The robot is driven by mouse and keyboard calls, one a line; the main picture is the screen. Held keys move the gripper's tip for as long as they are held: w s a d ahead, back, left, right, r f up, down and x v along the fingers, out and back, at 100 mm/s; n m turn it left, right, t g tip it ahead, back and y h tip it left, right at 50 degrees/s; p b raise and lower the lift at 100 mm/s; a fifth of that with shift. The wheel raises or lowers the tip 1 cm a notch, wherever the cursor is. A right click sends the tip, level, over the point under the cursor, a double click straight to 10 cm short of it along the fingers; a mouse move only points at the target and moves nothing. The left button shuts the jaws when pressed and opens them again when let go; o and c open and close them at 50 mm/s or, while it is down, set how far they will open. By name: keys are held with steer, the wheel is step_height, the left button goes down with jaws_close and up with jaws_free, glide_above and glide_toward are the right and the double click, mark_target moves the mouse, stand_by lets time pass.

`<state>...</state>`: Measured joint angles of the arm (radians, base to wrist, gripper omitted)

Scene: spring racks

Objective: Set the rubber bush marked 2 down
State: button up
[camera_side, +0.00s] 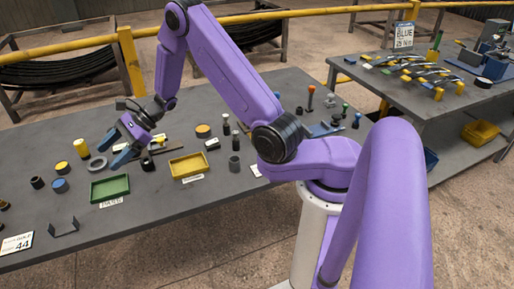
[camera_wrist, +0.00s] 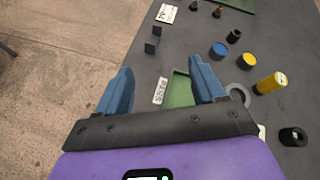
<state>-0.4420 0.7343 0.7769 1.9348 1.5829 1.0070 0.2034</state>
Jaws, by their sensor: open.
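My gripper (camera_side: 119,149) hangs over the left part of the grey table, with its blue fingers spread apart. In the wrist view its fingers (camera_wrist: 163,88) are wide open with nothing held between them. No mark 2 can be read, so I cannot tell which dark part is the rubber bush marked 2. One black cylinder with a pale mark on top (camera_wrist: 293,137) stands at the right of the wrist view. Another dark cylinder (camera_side: 147,163) stands just right of my gripper in the side view. A third dark cylinder (camera_side: 37,183) stands at the left.
A green tray (camera_side: 109,187) and a yellow tray (camera_side: 190,165) sit near the front edge. A yellow cylinder (camera_side: 81,148), a grey ring (camera_side: 97,163) and blue-and-yellow round parts stand left of my gripper. A black bracket (camera_side: 63,227) lies at the front left, with bare table around it.

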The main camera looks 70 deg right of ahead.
steer(key=s+a+r+n+g+h, duration=0.1)
steer(key=s+a+r+n+g, duration=0.15)
steer(key=s+n, duration=0.3)
steer(key=s+a+r+n+g+h, duration=0.1)
steer(key=s+a+r+n+g, duration=0.15)
steer(key=s+n+g, duration=0.35)
steer(key=s+a+r+n+g+h, duration=0.1)
steer(key=s+a+n, duration=0.35)
steer(key=s, duration=0.35)
steer(key=s+d+r+n+t+h, duration=0.1)
steer(key=s+d+n+h, duration=0.2)
steer(key=s+d+n, duration=0.4)
steer(key=s+d+r+n+t+h, duration=0.2)
steer(key=s+d+n+h, duration=0.2)
steer(key=s+d+n, duration=0.3)
steer(key=s+n, duration=0.3)
steer(key=s, duration=0.2)
steer(key=shift+s+d+n, duration=0.15)
steer(key=shift+s+n, duration=0.15)
steer(key=shift+s, duration=0.1)
